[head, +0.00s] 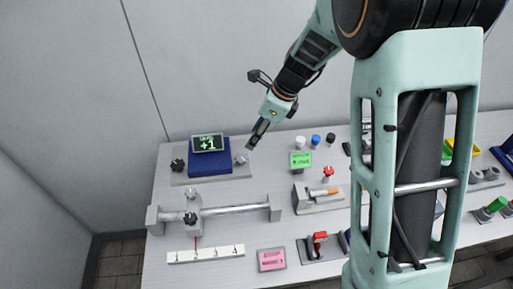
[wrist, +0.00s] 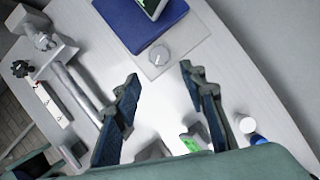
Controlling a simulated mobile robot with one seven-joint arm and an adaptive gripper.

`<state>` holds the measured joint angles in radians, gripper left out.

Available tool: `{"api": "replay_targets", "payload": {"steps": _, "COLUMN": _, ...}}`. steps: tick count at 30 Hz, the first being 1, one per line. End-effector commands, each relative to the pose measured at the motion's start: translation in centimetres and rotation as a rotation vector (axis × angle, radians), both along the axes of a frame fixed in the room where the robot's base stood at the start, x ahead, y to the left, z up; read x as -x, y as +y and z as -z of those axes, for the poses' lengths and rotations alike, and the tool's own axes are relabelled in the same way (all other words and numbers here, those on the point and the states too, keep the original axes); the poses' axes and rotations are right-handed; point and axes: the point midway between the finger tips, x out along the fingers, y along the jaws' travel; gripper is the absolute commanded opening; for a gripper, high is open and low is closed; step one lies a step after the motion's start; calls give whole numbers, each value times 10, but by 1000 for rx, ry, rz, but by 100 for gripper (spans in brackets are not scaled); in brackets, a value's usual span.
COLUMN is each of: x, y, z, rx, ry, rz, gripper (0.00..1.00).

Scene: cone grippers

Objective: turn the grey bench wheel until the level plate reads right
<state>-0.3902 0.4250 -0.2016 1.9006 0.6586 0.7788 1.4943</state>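The grey wheel (head: 241,159) is a small round knob on the right end of a grey base plate at the back left of the bench. In the wrist view the wheel (wrist: 159,56) shows a light pointer mark on top. The level plate (head: 207,142) is a dark display on a blue block, with green text that appears to read +1. Only its edge (wrist: 152,8) shows in the wrist view. My gripper (head: 251,143) is above and slightly right of the wheel. In the wrist view my gripper (wrist: 160,74) has its fingers wide apart, with nothing between them and the wheel beyond their tips.
A black knob (head: 178,165) sits on the base plate's left end. A grey rail (head: 235,209) with a slider and a numbered strip (head: 205,254) lie in front. White, blue and black caps (head: 316,139) and a green sign (head: 300,160) stand to the right.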

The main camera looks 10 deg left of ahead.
Motion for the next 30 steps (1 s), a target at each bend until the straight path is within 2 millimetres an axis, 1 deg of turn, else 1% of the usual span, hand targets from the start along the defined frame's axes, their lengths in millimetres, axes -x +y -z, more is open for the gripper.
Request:
{"api": "replay_targets", "payload": {"steps": 5, "x": 0, "y": 9, "z": 23, "rx": 1, "ry": 6, "rz": 0, "gripper": 39}}
{"api": "replay_targets", "payload": {"steps": 12, "x": -4, "y": 26, "z": 66, "rx": 1, "ry": 5, "rz": -1, "gripper": 39}}
{"api": "replay_targets", "payload": {"steps": 16, "x": -5, "y": 33, "z": 83, "rx": 2, "ry": 3, "rz": -2, "gripper": 39}}
{"api": "replay_targets", "payload": {"steps": 21, "x": -7, "y": 38, "z": 96, "rx": 1, "ry": 2, "rz": 0, "gripper": 39}}
{"api": "replay_targets", "payload": {"steps": 30, "x": -7, "y": 39, "z": 98, "rx": 0, "ry": 1, "rz": -1, "gripper": 39}}
